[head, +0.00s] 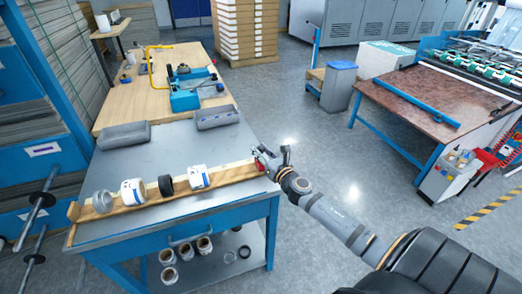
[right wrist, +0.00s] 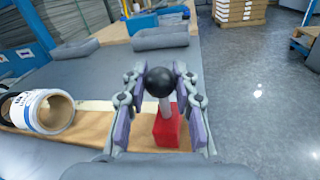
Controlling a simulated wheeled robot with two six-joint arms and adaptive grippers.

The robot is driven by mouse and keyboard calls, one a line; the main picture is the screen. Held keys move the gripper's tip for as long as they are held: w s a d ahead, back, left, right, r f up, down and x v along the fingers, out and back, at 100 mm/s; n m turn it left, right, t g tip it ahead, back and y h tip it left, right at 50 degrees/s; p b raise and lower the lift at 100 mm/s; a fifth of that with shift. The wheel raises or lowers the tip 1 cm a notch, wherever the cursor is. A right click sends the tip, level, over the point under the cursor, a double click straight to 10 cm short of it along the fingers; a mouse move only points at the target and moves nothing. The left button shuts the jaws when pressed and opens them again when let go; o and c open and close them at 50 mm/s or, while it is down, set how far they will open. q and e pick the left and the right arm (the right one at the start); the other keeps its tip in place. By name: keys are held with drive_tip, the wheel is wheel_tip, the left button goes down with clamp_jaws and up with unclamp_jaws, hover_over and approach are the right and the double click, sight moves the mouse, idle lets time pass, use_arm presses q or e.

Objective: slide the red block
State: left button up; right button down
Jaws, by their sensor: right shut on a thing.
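The red block (head: 259,166) sits at the right end of a wooden rail (head: 232,177) along the front of the grey-topped table. In the right wrist view the red block (right wrist: 167,130) carries a grey stem with a black ball knob (right wrist: 160,81). Along the rail, left of the block, are a grey roll (head: 102,201), a white roll (head: 133,191), a black roll (head: 166,185) and another white roll (head: 199,177). My left gripper is out of view.
A wooden bench with a blue device (head: 185,98) stands behind. Several rolls (head: 168,257) rest on the lower shelf. Open floor lies right of the table.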

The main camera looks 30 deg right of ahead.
drive_tip(key=c, duration=1)
unclamp_jaws()
drive_tip(key=shift+s, duration=0.1)
drive_tip(key=s, duration=1.2)
drive_tip(key=shift+a, duration=0.3)
drive_tip(key=shift+w, duration=0.1)
